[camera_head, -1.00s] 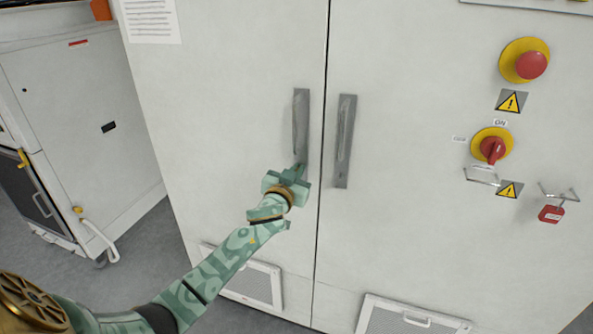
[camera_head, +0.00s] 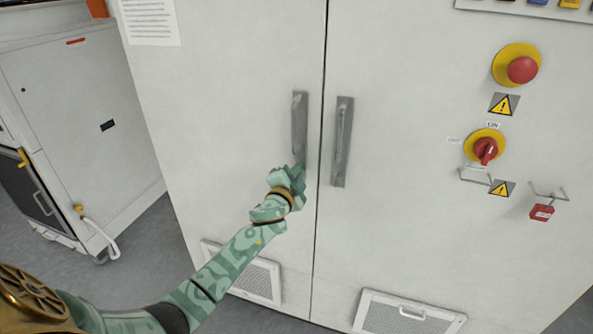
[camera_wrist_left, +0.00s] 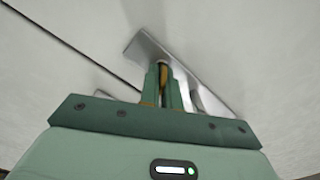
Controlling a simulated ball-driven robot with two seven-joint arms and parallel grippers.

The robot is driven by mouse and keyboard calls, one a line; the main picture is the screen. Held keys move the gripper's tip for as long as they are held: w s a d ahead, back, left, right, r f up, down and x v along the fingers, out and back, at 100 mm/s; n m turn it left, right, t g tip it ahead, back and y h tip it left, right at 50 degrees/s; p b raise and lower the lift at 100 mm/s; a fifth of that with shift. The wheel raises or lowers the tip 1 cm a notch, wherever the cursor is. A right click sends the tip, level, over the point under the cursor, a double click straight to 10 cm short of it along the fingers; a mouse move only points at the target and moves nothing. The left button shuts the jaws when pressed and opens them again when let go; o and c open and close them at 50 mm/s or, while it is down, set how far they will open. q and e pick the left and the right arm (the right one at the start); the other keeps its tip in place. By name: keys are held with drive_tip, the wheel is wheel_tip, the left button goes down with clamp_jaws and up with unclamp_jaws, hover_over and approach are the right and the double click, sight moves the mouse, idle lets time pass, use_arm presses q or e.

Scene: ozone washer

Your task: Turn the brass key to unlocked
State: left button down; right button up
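A narrow brass-coloured piece, which looks like the brass key (camera_wrist_left: 163,80), shows between the fingers of my left gripper (camera_wrist_left: 163,92) in the left wrist view. The fingers look closed on it, in front of the silver handle plate (camera_wrist_left: 147,52). In the head view my left gripper (camera_head: 298,172) is at the lower end of the left door handle (camera_head: 299,125), and its hand is tilted. The key is hidden there behind the gripper. I cannot read whether the lock stands at locked or unlocked. My right gripper is not in view.
The right door handle (camera_head: 342,140) is close to the right of my left gripper. Further right are a red emergency button (camera_head: 522,70), a red rotary switch (camera_head: 485,151) and a red padlock (camera_head: 541,212). A grey cabinet (camera_head: 75,120) stands at the left.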

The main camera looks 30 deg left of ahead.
use_arm(q)
drive_tip(key=m, duration=0.5)
drive_tip(key=shift+f+m, duration=0.15)
drive_tip(key=shift+m, duration=0.15)
idle(0.4)
drive_tip(key=c, duration=1.6)
unclamp_jaws()
drive_tip(key=shift+d, duration=0.1)
drive_tip(key=p+v, duration=0.2)
drive_tip(key=v, duration=1.4)
drive_tip(key=shift+s+d, duration=0.15)
